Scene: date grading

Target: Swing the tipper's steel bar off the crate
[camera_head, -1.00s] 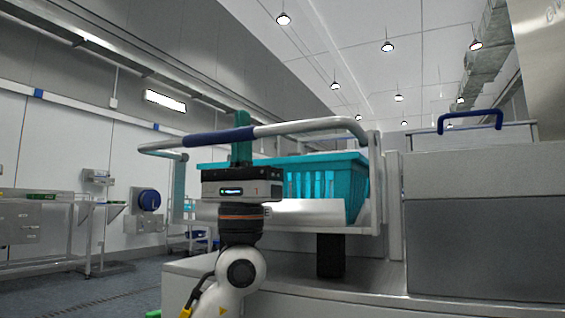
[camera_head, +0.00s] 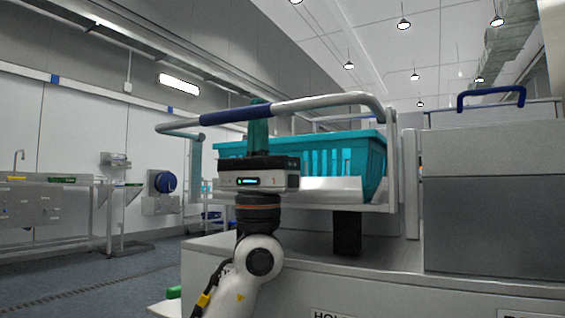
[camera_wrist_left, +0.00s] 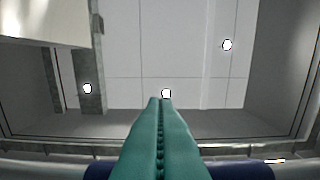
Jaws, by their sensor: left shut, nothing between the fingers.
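Contact with the bar cannot be told. My right gripper is not in view.
The crate sits on a pale metal tipper cradle (camera_head: 330,190) above a steel machine top. A grey cabinet with a blue handle (camera_head: 490,96) stands at the right. Steel sinks (camera_head: 45,205) line the left wall, with open floor before them.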

